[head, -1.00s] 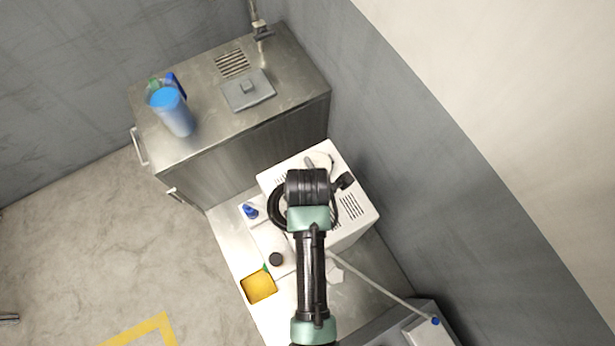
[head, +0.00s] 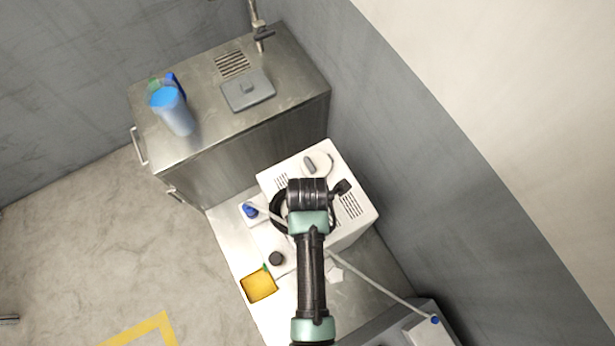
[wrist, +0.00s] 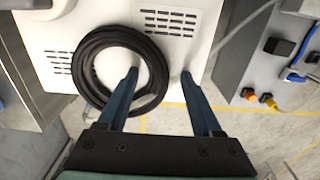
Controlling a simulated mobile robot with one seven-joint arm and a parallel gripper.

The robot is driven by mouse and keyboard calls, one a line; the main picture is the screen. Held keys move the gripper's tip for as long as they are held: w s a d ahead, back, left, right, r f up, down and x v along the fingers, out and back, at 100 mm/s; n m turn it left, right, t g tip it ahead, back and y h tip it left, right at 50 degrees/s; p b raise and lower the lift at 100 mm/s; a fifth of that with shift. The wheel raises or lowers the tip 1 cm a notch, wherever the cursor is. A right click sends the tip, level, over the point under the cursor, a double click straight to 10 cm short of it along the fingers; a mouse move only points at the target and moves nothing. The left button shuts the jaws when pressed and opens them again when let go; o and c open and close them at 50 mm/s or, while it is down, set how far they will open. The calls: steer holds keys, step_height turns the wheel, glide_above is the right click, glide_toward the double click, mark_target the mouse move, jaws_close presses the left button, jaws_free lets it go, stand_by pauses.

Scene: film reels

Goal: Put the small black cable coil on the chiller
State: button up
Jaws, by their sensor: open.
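The black cable coil (wrist: 83,72) lies flat on the white top of the chiller (wrist: 205,18), between two slotted vents, in the wrist view. In the head view the coil (head: 277,203) shows only partly beside my arm, over the chiller (head: 367,208). My gripper (wrist: 159,74) is open. Its left finger is over the coil's hole and its right finger is outside the ring, so the coil's right side runs between them. I cannot tell whether either finger touches the coil. My arm hides much of the coil in the head view.
A round grey-and-white fitting (head: 317,164) sits on the chiller's far part. A pale hose (head: 385,283) runs to the lower right. A yellow tray (head: 259,286) and a black cap (head: 276,259) are nearby. A steel cabinet (head: 200,95) stands behind, carrying a blue container (head: 176,113).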

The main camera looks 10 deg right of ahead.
step_height(320, 180, up, 12)
steer(key=w+r+m+t+h, duration=0.1)
steer(key=w+r+m+t, duration=0.5)
steer(key=w+r, duration=0.6)
steer(key=w+r+m+t, duration=0.4)
steer(key=w+r+t, duration=0.35)
steer(key=r, duration=0.85)
step_height(320, 180, up, 16)
steer(key=a+m+t, duration=0.2)
steer(key=m+t, duration=0.3)
steer(key=t, duration=0.1)
steer(key=s+r+m+t, duration=0.3)
steer(key=s+r+t, duration=0.1)
steer(key=r, duration=0.6)
steer(key=s+a+r+m+t, duration=0.1)
steer(key=s+r+m+t, duration=0.2)
steer(key=s+r, duration=0.4)
step_height(320, 180, up, 3)
steer(key=shift+s+a+r+m+t+y, duration=0.2)
steer(key=shift+a+m+t+y, duration=0.1)
steer(key=shift+t, duration=0.15)
